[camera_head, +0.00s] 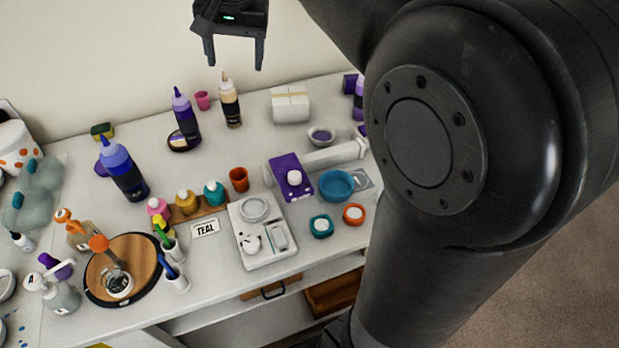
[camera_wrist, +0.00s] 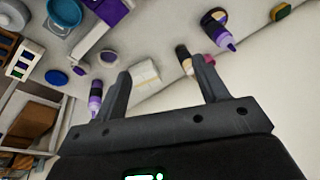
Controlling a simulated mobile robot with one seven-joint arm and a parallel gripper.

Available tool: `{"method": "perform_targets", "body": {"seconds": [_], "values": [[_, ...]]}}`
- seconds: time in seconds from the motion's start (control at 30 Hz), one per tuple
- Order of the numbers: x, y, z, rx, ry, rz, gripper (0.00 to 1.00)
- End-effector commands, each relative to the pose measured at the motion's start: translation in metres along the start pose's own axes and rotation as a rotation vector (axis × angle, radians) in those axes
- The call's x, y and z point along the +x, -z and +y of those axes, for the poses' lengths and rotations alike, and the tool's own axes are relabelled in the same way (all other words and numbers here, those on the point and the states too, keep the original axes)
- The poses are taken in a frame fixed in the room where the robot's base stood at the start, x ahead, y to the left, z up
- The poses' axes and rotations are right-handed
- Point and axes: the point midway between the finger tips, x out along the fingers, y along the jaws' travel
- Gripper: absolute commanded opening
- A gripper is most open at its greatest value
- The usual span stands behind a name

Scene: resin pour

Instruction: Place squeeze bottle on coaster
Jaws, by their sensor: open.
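Several squeeze bottles stand on the white worktop. A purple one (camera_head: 186,122) is at the back, with a round dark-rimmed coaster (camera_head: 175,142) at its base; I cannot tell whether it rests on it or just behind it. They also show in the wrist view as bottle (camera_wrist: 219,34) and coaster (camera_wrist: 211,14). A tan bottle (camera_head: 230,104) stands to its right, a larger blue one (camera_head: 124,172) to its left. Another purple bottle (camera_head: 359,100) is partly hidden by my arm; it appears in the wrist view (camera_wrist: 95,98). My gripper (camera_head: 235,65) is open and empty, above the back of the table.
A white block (camera_head: 290,105), pink cup (camera_head: 202,100), purple device (camera_head: 290,177), blue bowl (camera_head: 337,186) and white scale (camera_head: 262,232) stand on the worktop. A round wooden board (camera_head: 140,262) holds items at the front left. The wall lies behind.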

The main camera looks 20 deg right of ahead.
Motion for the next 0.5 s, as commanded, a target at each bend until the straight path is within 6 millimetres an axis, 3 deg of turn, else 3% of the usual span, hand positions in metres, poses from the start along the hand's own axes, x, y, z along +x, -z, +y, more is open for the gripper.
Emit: {"method": "perform_targets", "body": {"seconds": [0.23, 0.5], "values": [[-0.001, -0.078, 0.061, -0.139, 0.019, 0.088, 0.66], [0.029, -0.163, 0.116, -0.295, 0.010, 0.182, 0.66]]}}
